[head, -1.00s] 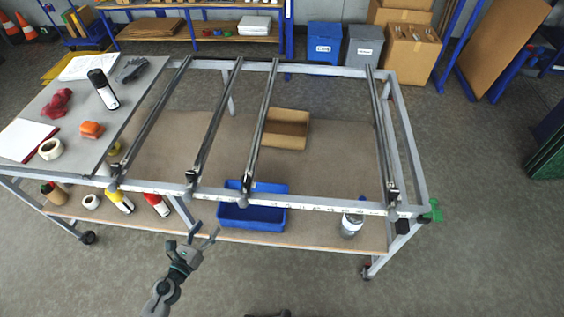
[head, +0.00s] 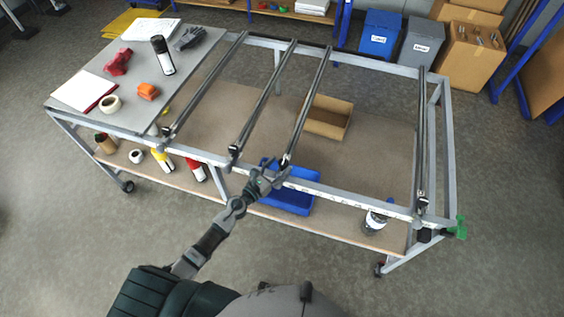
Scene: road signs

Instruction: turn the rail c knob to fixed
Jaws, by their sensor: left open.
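The metal frame table (head: 330,190) carries several long rails running front to back. The third rail from the left (head: 305,108), which I take to be rail c, ends at the front bar with a small dark knob (head: 285,161). My left gripper (head: 275,172) is open right at this knob, its fingers spread close to it. I cannot tell whether they touch it, and the gripper partly hides that end. The knob's pointer and any label are too small to read. My right gripper is not in view.
A blue bin (head: 290,200) sits on the lower shelf behind my gripper, and a cardboard box (head: 327,117) farther back. The grey board (head: 130,85) at left holds a black-and-white bottle (head: 162,55), tape and gloves. A green part (head: 459,228) sticks out at the right corner.

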